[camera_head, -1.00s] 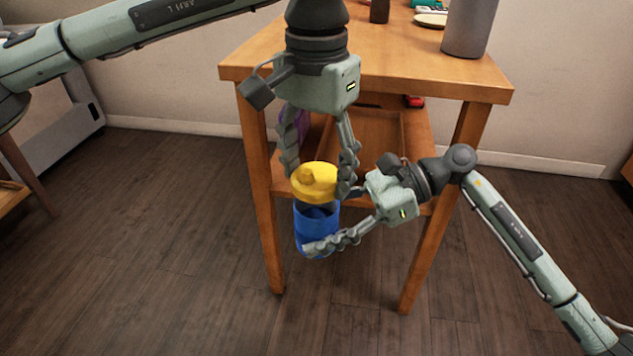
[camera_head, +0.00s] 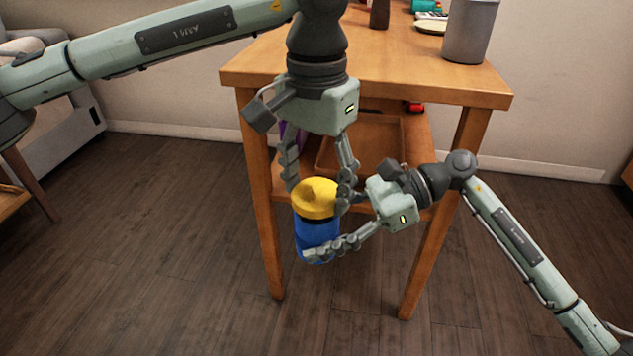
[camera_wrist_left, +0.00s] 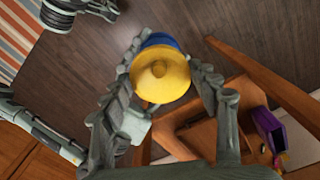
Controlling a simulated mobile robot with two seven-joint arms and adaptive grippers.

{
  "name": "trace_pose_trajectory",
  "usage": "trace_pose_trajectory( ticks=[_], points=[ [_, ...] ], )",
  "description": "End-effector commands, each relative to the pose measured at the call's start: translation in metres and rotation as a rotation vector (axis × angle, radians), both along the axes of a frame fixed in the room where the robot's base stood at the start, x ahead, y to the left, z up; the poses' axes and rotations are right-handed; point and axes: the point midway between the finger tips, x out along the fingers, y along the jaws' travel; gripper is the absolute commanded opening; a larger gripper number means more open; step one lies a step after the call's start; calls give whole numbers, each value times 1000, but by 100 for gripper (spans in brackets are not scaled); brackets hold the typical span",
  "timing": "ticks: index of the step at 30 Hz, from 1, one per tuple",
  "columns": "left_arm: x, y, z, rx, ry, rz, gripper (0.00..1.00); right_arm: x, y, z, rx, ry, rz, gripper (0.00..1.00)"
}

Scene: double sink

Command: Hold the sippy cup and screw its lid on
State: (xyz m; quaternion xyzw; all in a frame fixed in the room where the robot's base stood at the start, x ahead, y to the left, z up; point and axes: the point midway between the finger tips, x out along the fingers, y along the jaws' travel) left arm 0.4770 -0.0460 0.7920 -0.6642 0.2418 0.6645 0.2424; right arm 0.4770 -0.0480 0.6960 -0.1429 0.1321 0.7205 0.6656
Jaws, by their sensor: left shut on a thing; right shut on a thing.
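The blue sippy cup (camera_head: 312,238) is held upright in the air in front of the wooden table, with my right gripper (camera_head: 325,228) shut on its side from the right. The yellow lid (camera_head: 318,196) sits over the cup's mouth, with no gap showing between them. My left gripper (camera_head: 318,184) points down from above, its fingers on either side of the lid, shut on it. In the left wrist view the lid (camera_wrist_left: 160,75) shows from above between the fingers, with a blue strip of the cup (camera_wrist_left: 160,41) behind it. Whether the threads engage cannot be seen.
The wooden table (camera_head: 400,75) stands just behind the cup, with a grey container (camera_head: 470,30) on top and a lower shelf holding a tray (camera_head: 372,145). A purple box (camera_wrist_left: 268,128) shows in the left wrist view. The floor in front is clear.

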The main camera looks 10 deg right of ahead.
Motion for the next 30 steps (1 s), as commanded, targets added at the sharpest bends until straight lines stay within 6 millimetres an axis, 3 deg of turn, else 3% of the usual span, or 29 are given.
trace_pose_trajectory(
  ticks=[20, 23, 30],
  points=[
    [0, 0, -11, 1, 1, -7, 44, 0, 0, 0, 0, 0, 0, 0],
    [0, 0, -11, 1, 1, -93, 44, 0, 0, 0, 0, 0, 0, 0],
    [0, 0, -11, -1, 1, -497, 44, 0, 0, 0, 0, 0, 0, 0]
  ],
)
